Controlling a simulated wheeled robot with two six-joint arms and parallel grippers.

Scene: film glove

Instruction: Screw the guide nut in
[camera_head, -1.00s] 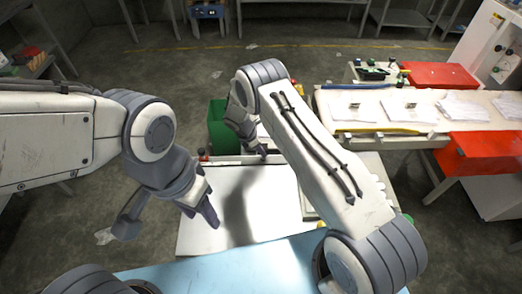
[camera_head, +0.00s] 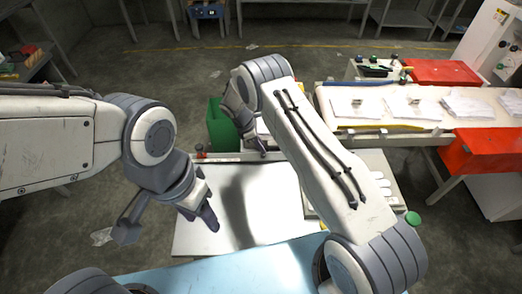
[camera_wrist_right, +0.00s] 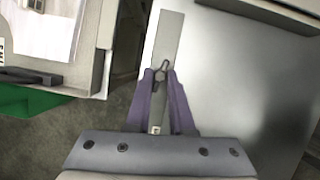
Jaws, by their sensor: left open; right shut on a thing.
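A thin hooked shape shows at the fingertips. Whether the nut touches the bar or any thread, I cannot tell. In the head view my right gripper (camera_head: 260,148) is at the far edge of the white tabletop (camera_head: 215,190), its tips partly hidden. My left gripper (camera_head: 210,218) is open and empty over the tabletop's left part.
A green bin (camera_head: 221,126) stands beyond the tabletop; it also shows in the right wrist view (camera_wrist_right: 38,102). A light blue surface (camera_head: 235,268) lies in front.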

